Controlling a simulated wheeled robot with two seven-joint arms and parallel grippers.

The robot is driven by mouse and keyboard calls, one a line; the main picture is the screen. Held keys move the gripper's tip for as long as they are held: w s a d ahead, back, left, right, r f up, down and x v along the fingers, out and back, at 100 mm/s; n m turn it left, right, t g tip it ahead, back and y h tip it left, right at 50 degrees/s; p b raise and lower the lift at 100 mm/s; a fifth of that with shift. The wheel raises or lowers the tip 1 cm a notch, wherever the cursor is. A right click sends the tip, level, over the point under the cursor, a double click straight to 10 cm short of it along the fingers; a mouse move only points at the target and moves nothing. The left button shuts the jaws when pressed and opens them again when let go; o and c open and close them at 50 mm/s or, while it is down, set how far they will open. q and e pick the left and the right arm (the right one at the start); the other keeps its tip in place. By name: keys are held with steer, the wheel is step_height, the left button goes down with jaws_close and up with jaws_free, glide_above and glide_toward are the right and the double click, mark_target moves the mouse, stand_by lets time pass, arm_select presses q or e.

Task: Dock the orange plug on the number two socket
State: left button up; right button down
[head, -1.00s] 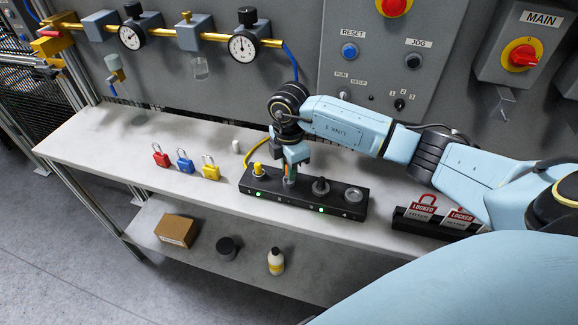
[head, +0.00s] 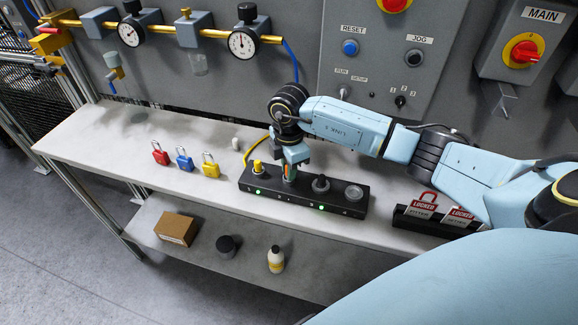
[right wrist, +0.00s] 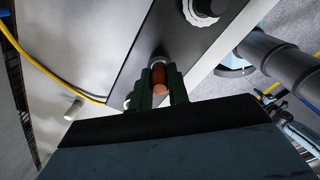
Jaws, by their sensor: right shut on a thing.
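A black socket strip (head: 335,203) lies on the bench, its sockets numbered along the front. My right gripper (head: 289,175) points down over the number two socket, between a yellow plug (head: 258,168) on the left and a dark plug (head: 320,184). It is shut on the orange plug (right wrist: 159,76), which shows between the two dark fingers (right wrist: 159,90) in the right wrist view. The plug's lower end is at the socket; the fingers hide the contact, so I cannot tell whether it is seated. My left gripper is out of view.
The fourth position (head: 353,192) has a grey round top. Red (head: 160,156), blue (head: 185,163) and yellow (head: 210,169) padlocks stand left of the strip. A rack with red LOCKED tags (head: 424,207) is at right. A yellow cable (head: 252,150) runs behind the strip.

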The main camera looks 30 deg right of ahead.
steer(key=shift+f, duration=0.3)
steer(key=c, duration=1.6)
jaws_free()
steer(key=shift+r, duration=0.1)
step_height(320, 180, up, 11)
steer(key=p, duration=0.9)
